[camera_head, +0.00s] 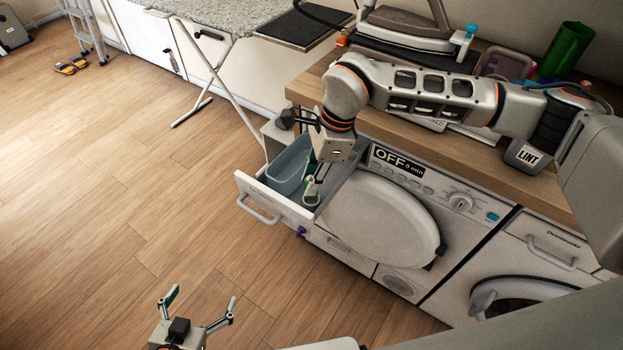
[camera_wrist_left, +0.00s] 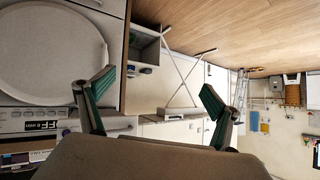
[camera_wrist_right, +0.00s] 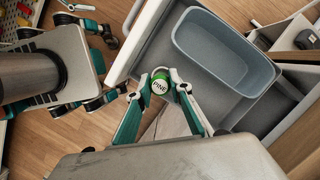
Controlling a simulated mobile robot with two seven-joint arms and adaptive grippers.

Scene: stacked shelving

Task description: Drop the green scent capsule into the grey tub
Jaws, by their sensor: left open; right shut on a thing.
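The green scent capsule (camera_wrist_right: 161,84), its top marked PINE, is between the fingertips of my right gripper (camera_wrist_right: 167,80) in the right wrist view. In the head view my right gripper (camera_head: 314,188) points down over the open drawer (camera_head: 274,203), at its front right. The grey tub (camera_wrist_right: 226,48) is an open, empty, rounded box inside the drawer. It shows in the head view (camera_head: 290,166) left of my right gripper. The capsule is beside the tub, outside its rim. My left gripper (camera_head: 202,300) is open and empty above the floor, away from the drawer.
The drawer sticks out from a white machine with a round door (camera_head: 382,222).

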